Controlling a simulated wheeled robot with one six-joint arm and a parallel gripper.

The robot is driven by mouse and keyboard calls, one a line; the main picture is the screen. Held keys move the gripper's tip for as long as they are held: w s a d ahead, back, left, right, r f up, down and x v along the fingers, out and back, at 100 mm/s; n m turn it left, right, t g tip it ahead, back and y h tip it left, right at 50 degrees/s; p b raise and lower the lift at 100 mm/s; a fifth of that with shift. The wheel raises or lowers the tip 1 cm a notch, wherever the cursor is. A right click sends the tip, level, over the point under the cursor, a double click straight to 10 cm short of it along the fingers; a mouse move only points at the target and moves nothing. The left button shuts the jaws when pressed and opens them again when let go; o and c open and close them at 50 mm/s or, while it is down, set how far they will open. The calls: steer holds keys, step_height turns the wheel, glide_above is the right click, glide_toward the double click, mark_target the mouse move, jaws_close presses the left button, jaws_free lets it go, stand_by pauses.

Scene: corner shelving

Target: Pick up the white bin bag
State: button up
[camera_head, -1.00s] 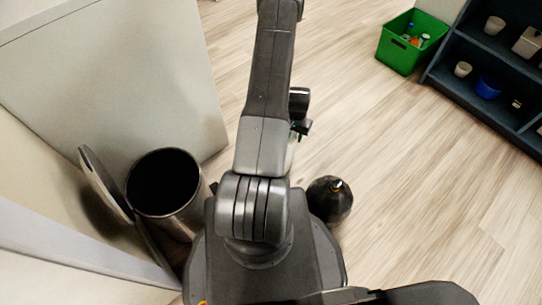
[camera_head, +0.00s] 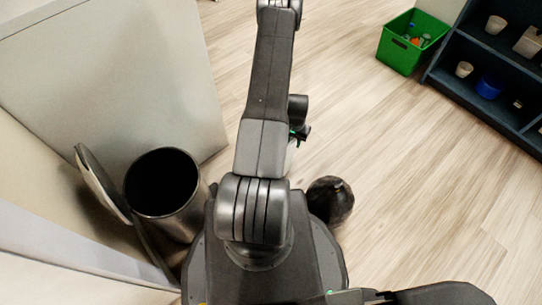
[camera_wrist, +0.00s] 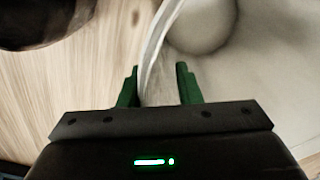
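The white bin bag (camera_head: 291,158) stands on the floor just right of my arm in the head view, mostly hidden behind the arm. In the wrist view a pale rounded shape, seemingly the bag (camera_wrist: 200,28), is blurred at the top. A thin white strip (camera_wrist: 155,50) runs down from the top to between my fingers; I cannot tell if it touches them. My gripper (camera_wrist: 158,75) has its two green fingers apart. In the head view only a little of the gripper (camera_head: 299,134) shows beside the arm.
A black bag (camera_head: 330,202) sits on the floor right of my base. An open metal bin (camera_head: 185,215) with a raised lid (camera_head: 103,185) stands at the left by pale panels. A green crate (camera_head: 400,57) and dark shelving (camera_head: 455,80) are at upper right. The floor between is clear.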

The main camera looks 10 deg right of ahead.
steer(key=shift+f, duration=0.1)
steer(key=shift+c, duration=0.2)
jaws_close()
